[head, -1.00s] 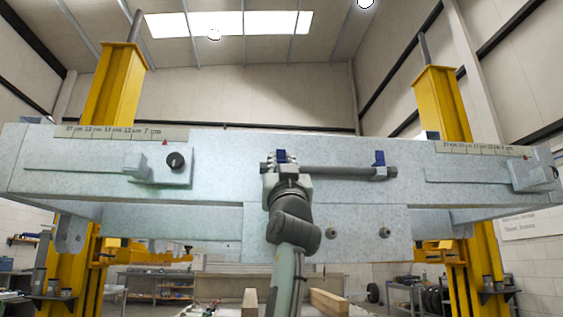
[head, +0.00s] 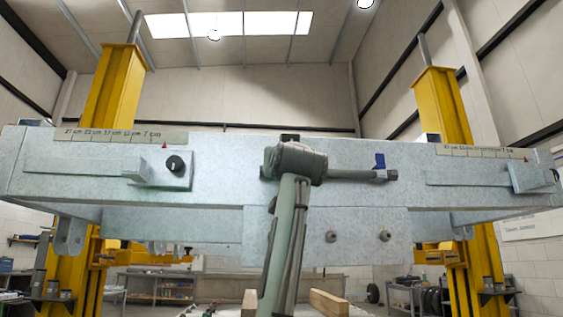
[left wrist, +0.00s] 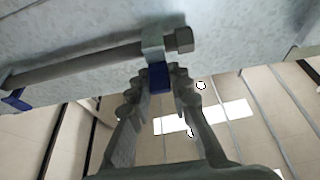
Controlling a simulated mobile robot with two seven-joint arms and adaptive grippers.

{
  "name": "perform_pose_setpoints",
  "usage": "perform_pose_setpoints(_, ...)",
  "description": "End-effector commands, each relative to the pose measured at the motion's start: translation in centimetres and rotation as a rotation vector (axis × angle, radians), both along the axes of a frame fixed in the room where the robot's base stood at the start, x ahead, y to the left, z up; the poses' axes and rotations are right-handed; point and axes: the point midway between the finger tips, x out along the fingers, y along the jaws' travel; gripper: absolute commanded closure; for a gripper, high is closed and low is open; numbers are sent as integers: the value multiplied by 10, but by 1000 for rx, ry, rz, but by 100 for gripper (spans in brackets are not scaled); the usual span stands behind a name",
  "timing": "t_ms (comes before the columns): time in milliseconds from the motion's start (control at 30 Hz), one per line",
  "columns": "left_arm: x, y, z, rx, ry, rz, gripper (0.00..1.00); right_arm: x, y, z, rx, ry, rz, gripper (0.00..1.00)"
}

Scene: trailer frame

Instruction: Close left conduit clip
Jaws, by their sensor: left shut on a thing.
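The left conduit clip shows in the left wrist view as a grey strap (left wrist: 152,42) over the conduit (left wrist: 85,62), with a blue tab (left wrist: 158,78) at its end. My left gripper (left wrist: 157,82) has its fingers on both sides of the blue tab and is shut on it. In the head view, my wrist hides the left clip and my left gripper. The conduit (head: 350,173) runs level along the beam, to the right of my wrist. My right gripper is in neither view.
A second clip with a blue tab (head: 380,160) sits near the conduit's right end. The grey beam (head: 220,160) spans the view between two yellow posts (head: 112,90). A black knob (head: 174,163) sticks out on the left. The space before the beam's right half looks clear.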

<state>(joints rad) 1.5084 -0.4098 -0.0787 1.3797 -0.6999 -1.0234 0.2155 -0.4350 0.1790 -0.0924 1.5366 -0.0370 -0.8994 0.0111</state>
Motion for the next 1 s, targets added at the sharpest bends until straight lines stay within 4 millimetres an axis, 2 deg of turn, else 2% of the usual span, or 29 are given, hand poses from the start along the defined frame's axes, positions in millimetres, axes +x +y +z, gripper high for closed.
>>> perform_pose_setpoints(400, 2, 0, 5, -38, 190, 0, 100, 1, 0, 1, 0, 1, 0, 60)
perform_pose_setpoints(933, 2, 1, 5, -44, 215, 1, 100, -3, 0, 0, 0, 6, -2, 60)
perform_pose_setpoints(967, 2, 1, 5, -44, 215, 1, 77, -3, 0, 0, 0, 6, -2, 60)
perform_pose_setpoints(1000, 2, 1, 5, -44, 215, 1, 72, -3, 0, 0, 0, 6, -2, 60)
